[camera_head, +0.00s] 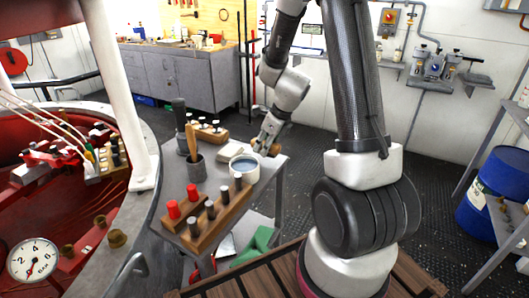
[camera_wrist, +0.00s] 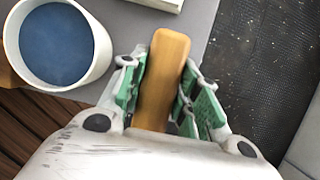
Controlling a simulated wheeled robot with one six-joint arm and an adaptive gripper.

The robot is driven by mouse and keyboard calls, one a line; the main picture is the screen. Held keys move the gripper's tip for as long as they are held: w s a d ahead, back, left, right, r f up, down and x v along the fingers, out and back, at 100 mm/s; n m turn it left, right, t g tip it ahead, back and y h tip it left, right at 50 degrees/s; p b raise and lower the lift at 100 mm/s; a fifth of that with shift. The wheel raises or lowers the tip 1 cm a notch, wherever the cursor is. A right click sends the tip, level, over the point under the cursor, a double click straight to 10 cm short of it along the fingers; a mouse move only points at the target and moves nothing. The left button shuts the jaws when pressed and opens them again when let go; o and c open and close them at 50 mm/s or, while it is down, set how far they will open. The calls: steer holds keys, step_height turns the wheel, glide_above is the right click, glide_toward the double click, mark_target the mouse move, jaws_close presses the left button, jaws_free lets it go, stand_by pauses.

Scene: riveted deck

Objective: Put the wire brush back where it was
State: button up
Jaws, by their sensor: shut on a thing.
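My gripper (camera_wrist: 165,85) is shut on a long wooden piece, which I take for the wire brush (camera_wrist: 164,62). Its bristles are hidden from the wrist view. In the head view my gripper (camera_head: 268,140) is at the far right corner of the grey table (camera_head: 200,262), and a small brown bit of the brush (camera_head: 275,150) shows beside it. The brush lies beside the white pot with blue contents (camera_wrist: 60,45), apart from it, at the table's edge. I cannot tell whether it touches the table.
The pot also shows in the head view (camera_head: 244,168). A blue drum (camera_head: 490,190) stands right.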

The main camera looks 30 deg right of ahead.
steer(key=shift+f, duration=1.4)
steer(key=o, duration=1)
steer(key=shift+f, duration=0.1)
steer(key=v, duration=1.1)
steer(key=shift+r, duration=0.3)
steer(key=s+r+n+h, duration=0.1)
steer(key=s+r+n, duration=0.4)
steer(key=s+n, duration=0.2)
steer(key=s+a+r+n, duration=0.1)
steer(key=s+r+n, duration=0.4)
steer(key=n, duration=0.7)
steer(key=s+a+r+n+h, duration=0.1)
steer(key=s+r+n, duration=0.4)
steer(key=s+n, duration=0.5)
steer(key=shift+s+h, duration=0.1)
steer(key=shift+h, duration=0.2)
